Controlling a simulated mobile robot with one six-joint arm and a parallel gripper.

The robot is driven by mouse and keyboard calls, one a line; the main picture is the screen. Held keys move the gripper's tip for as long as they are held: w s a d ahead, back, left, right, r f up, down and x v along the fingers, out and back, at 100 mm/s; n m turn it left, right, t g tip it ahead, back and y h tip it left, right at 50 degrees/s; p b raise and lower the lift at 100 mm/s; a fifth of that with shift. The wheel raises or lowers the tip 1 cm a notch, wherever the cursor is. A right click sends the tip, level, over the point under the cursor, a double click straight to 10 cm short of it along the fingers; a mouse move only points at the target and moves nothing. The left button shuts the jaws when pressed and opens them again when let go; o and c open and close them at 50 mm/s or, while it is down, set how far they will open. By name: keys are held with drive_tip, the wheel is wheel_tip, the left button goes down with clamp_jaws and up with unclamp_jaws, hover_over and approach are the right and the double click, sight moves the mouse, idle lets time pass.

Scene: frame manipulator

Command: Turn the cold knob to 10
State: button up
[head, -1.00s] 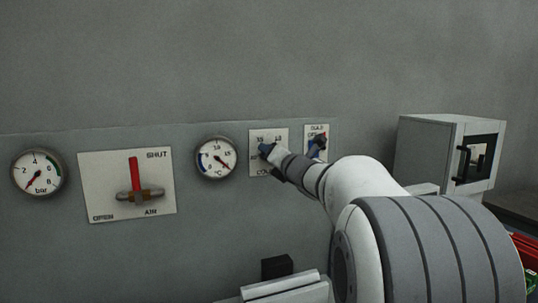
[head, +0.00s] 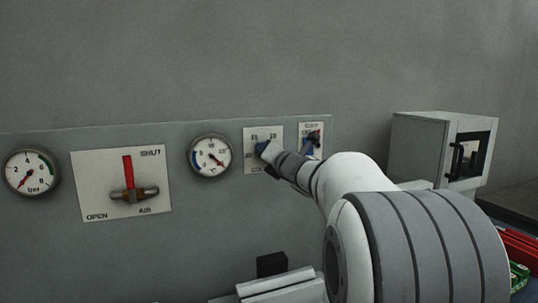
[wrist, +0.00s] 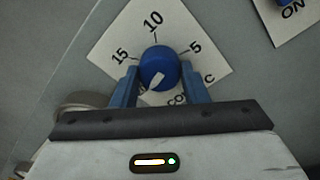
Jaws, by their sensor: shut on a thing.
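The cold knob (wrist: 158,66) is a round blue knob on a white plate (wrist: 122,36), marked 5, 10 and 15 in the wrist view. A white mark on its face lies on the lower left side, away from the 10; its exact reading is not clear. My gripper (wrist: 161,70) is shut on the knob, with one blue finger at each side. In the head view my gripper (head: 266,150) reaches the knob plate (head: 250,134) and hides most of the knob.
A round temperature gauge (head: 210,156) is left of the knob plate. Further left are the air valve's red lever (head: 128,171) and a bar gauge (head: 31,174). A second switch plate (head: 304,129) is close on the right. A grey box (head: 421,145) stands further right.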

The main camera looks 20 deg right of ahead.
drive_tip(key=shift+a+m+h+p, duration=0.1)
drive_tip(key=shift+m+h+p, duration=0.45)
drive_tip(key=shift+m, duration=4.25)
drive_tip(key=shift+d+m+h+p, duration=0.1)
drive_tip(key=shift+m+p, duration=0.8)
drive_tip(key=shift+m, duration=3.9)
drive_tip(key=shift+a+m+h+p, duration=0.1)
drive_tip(key=shift+m+h+p, duration=0.45)
drive_tip(key=shift+m, duration=4.25)
drive_tip(key=o, duration=1)
